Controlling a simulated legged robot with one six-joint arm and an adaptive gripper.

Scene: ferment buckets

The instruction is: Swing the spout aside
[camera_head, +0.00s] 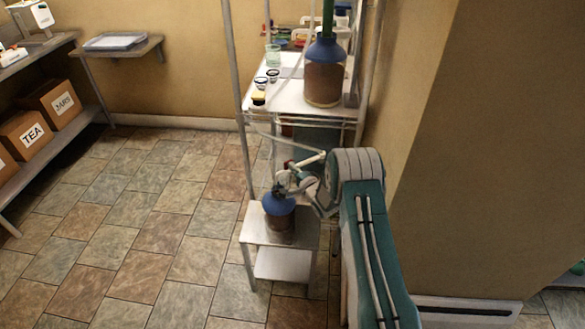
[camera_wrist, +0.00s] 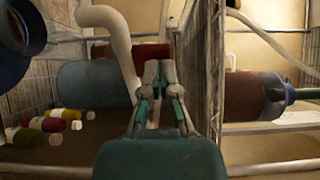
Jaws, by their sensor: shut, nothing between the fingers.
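A pale, bent tube that looks like the spout (camera_wrist: 122,42) shows in the wrist view. It curves down to just left of my gripper's fingers, and its lower end is hidden behind them. My gripper (camera_wrist: 158,88) is shut and empty, with its fingertips close to the tube; I cannot tell whether they touch.
A larger brown bucket (camera_head: 325,80) with a blue top stands on the wire rack's upper shelf (camera_head: 290,100). A wall (camera_head: 480,140) closes off the right. Tiled floor to the left is clear.

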